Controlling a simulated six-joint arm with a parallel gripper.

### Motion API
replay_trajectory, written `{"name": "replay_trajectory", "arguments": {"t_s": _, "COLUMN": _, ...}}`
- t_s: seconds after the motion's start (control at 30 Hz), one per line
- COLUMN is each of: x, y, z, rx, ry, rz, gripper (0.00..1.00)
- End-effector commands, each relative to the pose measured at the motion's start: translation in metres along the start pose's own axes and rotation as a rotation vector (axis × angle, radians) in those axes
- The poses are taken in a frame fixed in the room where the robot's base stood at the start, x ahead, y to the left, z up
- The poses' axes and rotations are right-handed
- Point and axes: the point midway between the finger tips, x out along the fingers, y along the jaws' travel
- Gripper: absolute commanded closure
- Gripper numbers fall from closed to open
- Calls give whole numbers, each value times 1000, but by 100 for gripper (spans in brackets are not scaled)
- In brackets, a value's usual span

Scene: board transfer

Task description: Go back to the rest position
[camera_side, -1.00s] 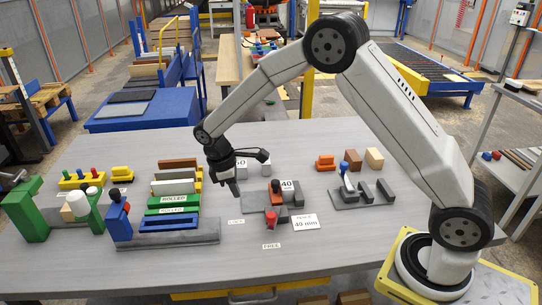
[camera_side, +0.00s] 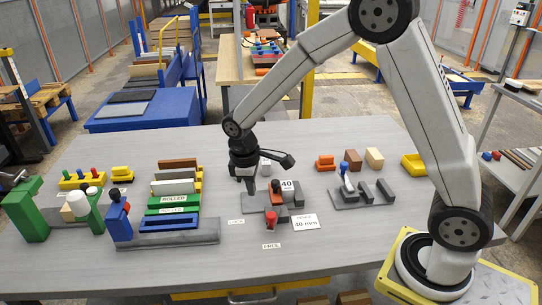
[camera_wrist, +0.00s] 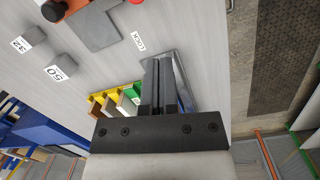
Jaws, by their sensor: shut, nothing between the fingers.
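My gripper (camera_side: 250,190) is above the grey table (camera_side: 330,260) in the side view, just left of the grey fixture with the orange part (camera_side: 276,190). In the wrist view my gripper's dark fingers (camera_wrist: 160,62) lie together, with nothing visible between them. The fingers stand clear of the tabletop, as far as I can tell.
Green and white blocks in a rack (camera_side: 175,200) and a blue-ended fixture (camera_side: 120,222) are at left. A grey fixture with slots (camera_side: 365,192) and a yellow tray (camera_side: 413,164) are at right. The table's front middle is mostly clear.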

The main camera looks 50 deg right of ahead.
Motion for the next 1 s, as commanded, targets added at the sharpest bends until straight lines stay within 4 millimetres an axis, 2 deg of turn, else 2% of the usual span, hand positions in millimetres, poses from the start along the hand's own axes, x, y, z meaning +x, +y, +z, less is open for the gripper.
{"name": "replay_trajectory", "arguments": {"t_s": 0.3, "x": -13, "y": -24, "z": 61, "rx": 256, "ry": 153, "rz": 0, "gripper": 100}}
{"name": "replay_trajectory", "arguments": {"t_s": 0.6, "x": -12, "y": -46, "z": 111, "rx": 469, "ry": 270, "rz": -9, "gripper": 100}}
{"name": "replay_trajectory", "arguments": {"t_s": 0.8, "x": -11, "y": -52, "z": 124, "rx": 527, "ry": 302, "rz": -11, "gripper": 100}}
{"name": "replay_trajectory", "arguments": {"t_s": 1.0, "x": -10, "y": -53, "z": 126, "rx": 532, "ry": 304, "rz": -12, "gripper": 100}}
